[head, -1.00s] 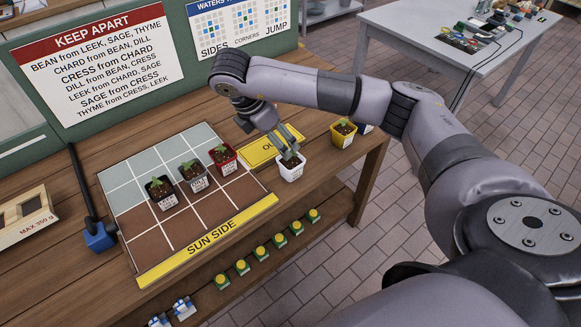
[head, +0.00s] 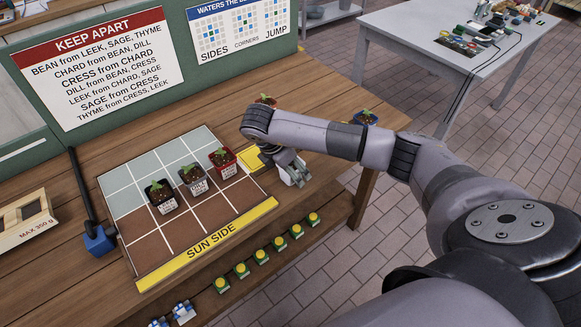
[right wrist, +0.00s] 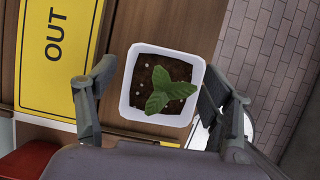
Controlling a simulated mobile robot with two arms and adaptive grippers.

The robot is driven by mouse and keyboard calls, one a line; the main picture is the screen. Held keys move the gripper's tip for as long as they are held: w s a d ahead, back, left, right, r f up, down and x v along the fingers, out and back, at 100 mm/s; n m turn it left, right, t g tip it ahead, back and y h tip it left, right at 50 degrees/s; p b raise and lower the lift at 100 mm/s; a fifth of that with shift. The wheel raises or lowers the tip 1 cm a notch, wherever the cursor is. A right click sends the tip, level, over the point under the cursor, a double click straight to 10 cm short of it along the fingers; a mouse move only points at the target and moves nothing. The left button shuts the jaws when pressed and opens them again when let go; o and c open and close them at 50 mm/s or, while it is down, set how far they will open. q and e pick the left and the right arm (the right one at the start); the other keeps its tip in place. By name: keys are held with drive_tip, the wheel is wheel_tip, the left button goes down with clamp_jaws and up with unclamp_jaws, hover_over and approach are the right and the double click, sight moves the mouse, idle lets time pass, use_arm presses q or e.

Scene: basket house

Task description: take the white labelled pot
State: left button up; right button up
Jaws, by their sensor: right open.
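The white pot (head: 298,181), holding a green seedling in dark soil, stands on the wooden bench near its front edge. In the head view my right gripper (head: 287,165) hides much of it, including its label. In the right wrist view the white pot (right wrist: 200,78) shows from above, upright, between the two spread fingers of my right gripper (right wrist: 155,92). The gripper is open, with a finger on each side of the pot and gaps visible. My left gripper is not in view.
Black, grey and red pots (head: 222,166) stand on the grid tray (head: 160,245) to the left. The yellow OUT sign (right wrist: 56,65) lies beside the white pot. A blue pot (head: 364,119) and another red-rimmed pot (head: 264,99) stand behind my arm.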

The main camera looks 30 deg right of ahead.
drive_tip(key=shift+c, duration=0.4)
drive_tip(key=c, duration=1.6)
